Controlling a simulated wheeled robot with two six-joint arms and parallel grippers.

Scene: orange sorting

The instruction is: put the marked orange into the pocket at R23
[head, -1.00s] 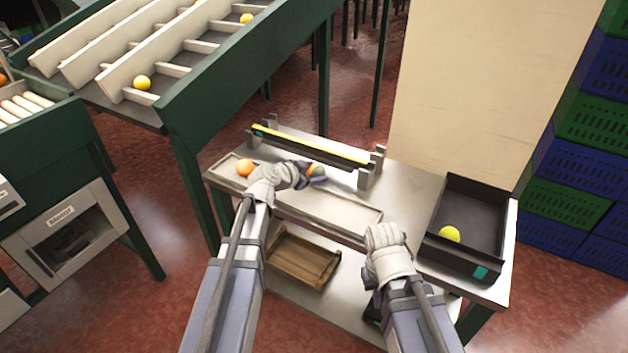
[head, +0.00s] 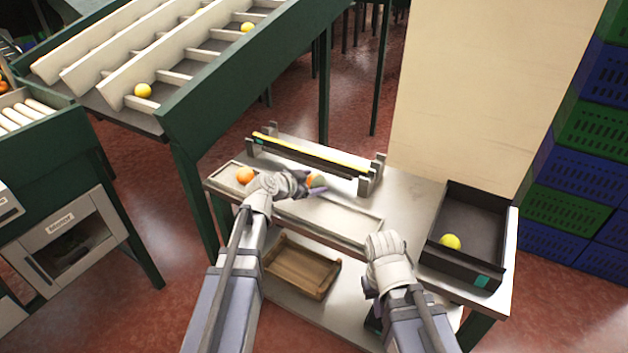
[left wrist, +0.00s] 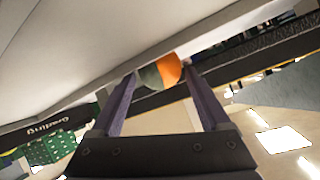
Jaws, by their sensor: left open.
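A two-tone orange (head: 318,181), part orange and part grey-green, sits at the far side of the pale tray (head: 335,220) on the metal table. My left gripper (head: 314,187) is open beside it, partly covering it. In the left wrist view, the same orange (left wrist: 169,70) shows between the tips of the left gripper (left wrist: 163,80), partly hidden by a pale surface. Contact with the fingers cannot be told. My right arm's pale wrist is in front of the table; its jaws are hidden. No R23 label is legible.
A plain orange (head: 245,175) lies at the tray's left end. A yellow-edged rail (head: 310,152) stands behind the tray. A black bin (head: 470,215) holds a yellow fruit (head: 450,242). A sloped rack with divided pockets (head: 185,62) is at back left. A wooden crate (head: 302,266) sits below.

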